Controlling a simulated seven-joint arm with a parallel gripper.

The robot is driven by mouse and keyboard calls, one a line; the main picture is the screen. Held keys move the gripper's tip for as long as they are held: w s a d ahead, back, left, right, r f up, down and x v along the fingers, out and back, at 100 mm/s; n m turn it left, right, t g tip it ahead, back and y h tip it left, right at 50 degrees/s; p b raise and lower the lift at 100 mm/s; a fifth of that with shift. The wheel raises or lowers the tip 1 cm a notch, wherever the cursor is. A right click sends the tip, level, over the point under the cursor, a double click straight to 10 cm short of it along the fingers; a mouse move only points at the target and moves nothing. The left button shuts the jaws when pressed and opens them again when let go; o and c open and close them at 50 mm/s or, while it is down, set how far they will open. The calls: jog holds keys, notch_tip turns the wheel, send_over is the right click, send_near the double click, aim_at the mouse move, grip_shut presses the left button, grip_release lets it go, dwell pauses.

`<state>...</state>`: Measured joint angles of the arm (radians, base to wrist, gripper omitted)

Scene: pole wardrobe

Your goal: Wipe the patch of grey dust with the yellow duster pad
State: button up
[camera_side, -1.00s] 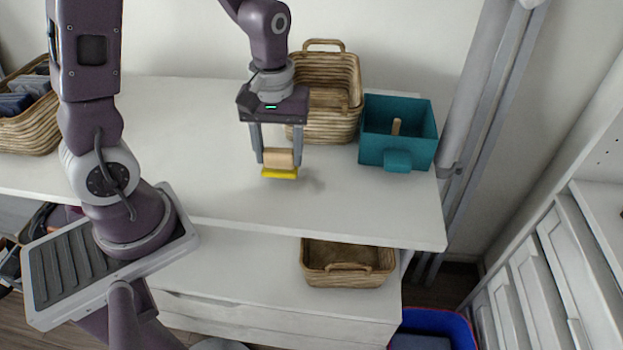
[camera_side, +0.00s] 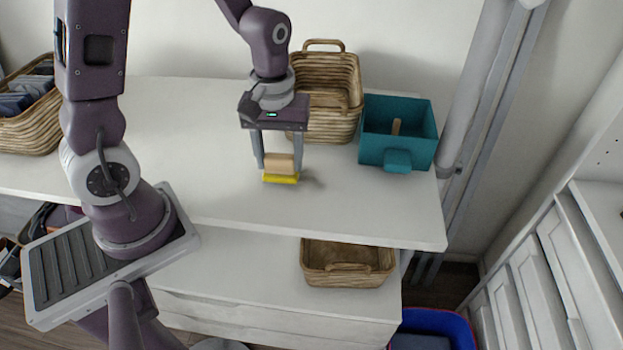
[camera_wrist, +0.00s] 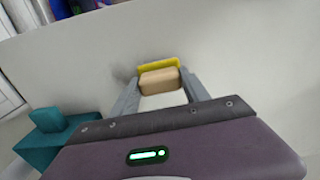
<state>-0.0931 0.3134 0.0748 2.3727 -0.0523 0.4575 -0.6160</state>
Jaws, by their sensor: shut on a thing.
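The yellow duster pad (camera_side: 281,178) has a tan block handle (camera_side: 279,164) on top. My gripper (camera_side: 279,163) is shut on that handle, one finger on each side. The pad is low over the white shelf top and looks to be at or very near the surface; I cannot tell if it touches. The patch of grey dust (camera_side: 312,181) shows as a faint smudge just right of the pad. In the wrist view the yellow pad (camera_wrist: 158,64) shows beyond the handle (camera_wrist: 160,81), with the grey dust (camera_wrist: 121,75) faintly at its left.
A teal box (camera_side: 420,150) with a wooden piece inside stands right of my gripper. A wicker basket (camera_side: 345,125) stands behind it. Another basket (camera_side: 40,130) is at the far left. The shelf top (camera_side: 360,215) is clear in front, ending at its front edge.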

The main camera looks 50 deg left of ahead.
jog(key=shift+f, duration=0.55)
dwell(1.2)
jog(key=o, duration=0.9)
jog(key=c, duration=0.9)
jog(key=shift+w+d, duration=0.85)
dwell(0.4)
jog(key=shift+w+d, duration=0.7)
jog(key=shift+w, duration=0.05)
